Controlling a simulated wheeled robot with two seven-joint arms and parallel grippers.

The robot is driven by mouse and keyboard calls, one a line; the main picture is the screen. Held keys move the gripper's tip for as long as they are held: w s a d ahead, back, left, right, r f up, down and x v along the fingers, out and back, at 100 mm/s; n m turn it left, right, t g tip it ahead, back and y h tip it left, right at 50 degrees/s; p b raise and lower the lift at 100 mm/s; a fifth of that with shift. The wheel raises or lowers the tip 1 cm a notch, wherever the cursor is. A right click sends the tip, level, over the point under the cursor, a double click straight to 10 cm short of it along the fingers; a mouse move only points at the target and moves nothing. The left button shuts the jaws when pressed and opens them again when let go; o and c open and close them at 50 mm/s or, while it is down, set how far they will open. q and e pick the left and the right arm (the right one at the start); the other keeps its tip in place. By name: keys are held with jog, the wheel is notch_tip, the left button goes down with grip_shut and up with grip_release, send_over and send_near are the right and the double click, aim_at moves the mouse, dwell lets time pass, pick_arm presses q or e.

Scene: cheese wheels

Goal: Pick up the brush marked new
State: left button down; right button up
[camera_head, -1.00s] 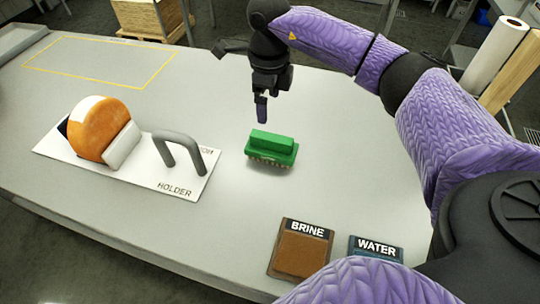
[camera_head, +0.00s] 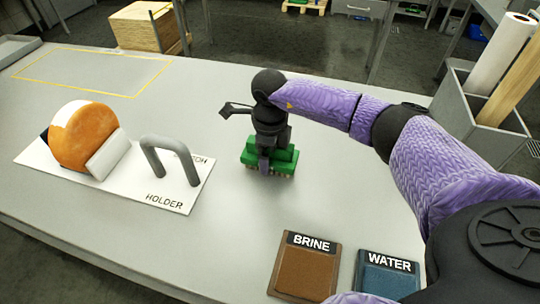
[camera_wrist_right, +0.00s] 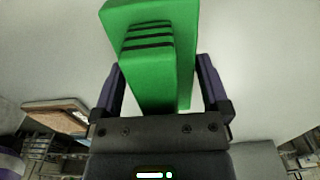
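A green brush (camera_head: 287,157) with bristles below stands on the grey table (camera_head: 225,240) in the middle of the head view. My right gripper (camera_head: 264,165) is down over it and hides its middle. In the right wrist view the brush (camera_wrist_right: 150,55) shows a raised green grip with dark stripes. The fingers of the right gripper (camera_wrist_right: 160,78) stand open on either side of the grip, with a gap visible on the right. I cannot read a "new" mark on the brush. My left gripper is not in view.
A white holder board (camera_head: 120,188) with an orange cheese wheel (camera_head: 85,140) and a grey hoop (camera_head: 172,160) is at left. A brown BRINE pad (camera_head: 305,268) and a blue WATER pad (camera_head: 387,275) lie at front right. A yellow outline (camera_head: 90,60) marks clear table far left.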

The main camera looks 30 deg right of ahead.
jog(key=c, duration=1)
notch_tip(320, 180, up, 10)
jog(key=shift+f+p, duration=0.2)
jog(key=shift+p, duration=0.95)
jog(key=shift+r, duration=0.25)
